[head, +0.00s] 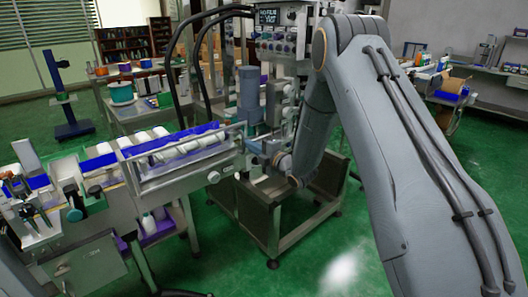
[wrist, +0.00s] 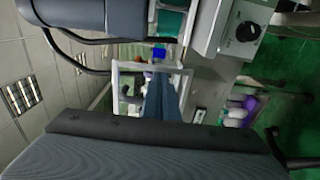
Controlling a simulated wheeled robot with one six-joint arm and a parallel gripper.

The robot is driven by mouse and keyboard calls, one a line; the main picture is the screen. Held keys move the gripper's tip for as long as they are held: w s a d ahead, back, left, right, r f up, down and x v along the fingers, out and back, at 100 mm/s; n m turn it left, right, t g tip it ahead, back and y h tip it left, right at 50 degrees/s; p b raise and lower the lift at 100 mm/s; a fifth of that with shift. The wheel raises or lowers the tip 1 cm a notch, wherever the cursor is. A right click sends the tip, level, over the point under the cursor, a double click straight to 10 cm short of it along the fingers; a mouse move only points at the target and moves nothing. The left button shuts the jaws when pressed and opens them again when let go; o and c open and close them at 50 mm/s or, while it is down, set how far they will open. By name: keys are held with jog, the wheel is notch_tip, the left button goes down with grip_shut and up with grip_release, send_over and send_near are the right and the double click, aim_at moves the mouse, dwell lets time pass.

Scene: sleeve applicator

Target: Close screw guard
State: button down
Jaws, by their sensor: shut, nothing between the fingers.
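The white screw (head: 180,150) lies along the conveyor at left centre in the head view, over a blue strip. A metal-framed guard (head: 190,173) runs along its near side; I cannot tell how far it stands open. My gripper (head: 256,148) is at the guard's right end, beside the machine column, small and partly hidden by my arm. In the wrist view my gripper (wrist: 161,98) shows as tapered blue-grey fingers, shut and empty. A pale rectangular frame (wrist: 116,90) surrounds them in that picture. Whether the fingers touch it, I cannot tell.
A control panel (head: 283,35) with knobs and a grey cylinder (head: 249,90) stand behind my gripper. A knob box (wrist: 246,30) is near in the wrist view. A white bottle (head: 149,223) stands below the conveyor. Green floor (head: 330,262) is free at front right.

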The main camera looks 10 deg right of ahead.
jog(key=shift+w+a+r, duration=0.25)
jog(key=shift+a+r, duration=0.1)
jog(key=shift+a, duration=0.05)
jog(key=shift+d, duration=0.1)
jog(key=s+d+f+m+g+h, duration=0.25)
jog(key=s+d+m+h, duration=0.25)
jog(key=s+d+m, duration=0.45)
jog(key=s+d+f+m+g+h, duration=0.1)
jog(key=s+d+m+g+h, duration=0.5)
jog(key=s, duration=0.6)
jog(key=s+r+m+g, duration=0.1)
jog(key=s+m+g, duration=0.5)
jog(key=s, duration=1.9)
jog(key=m+b, duration=0.1)
jog(key=m, duration=0.2)
jog(key=shift+r+m+y, duration=0.25)
jog(key=shift+m+y, duration=0.05)
jog(key=shift+m, duration=0.05)
jog(key=shift+a, duration=0.1)
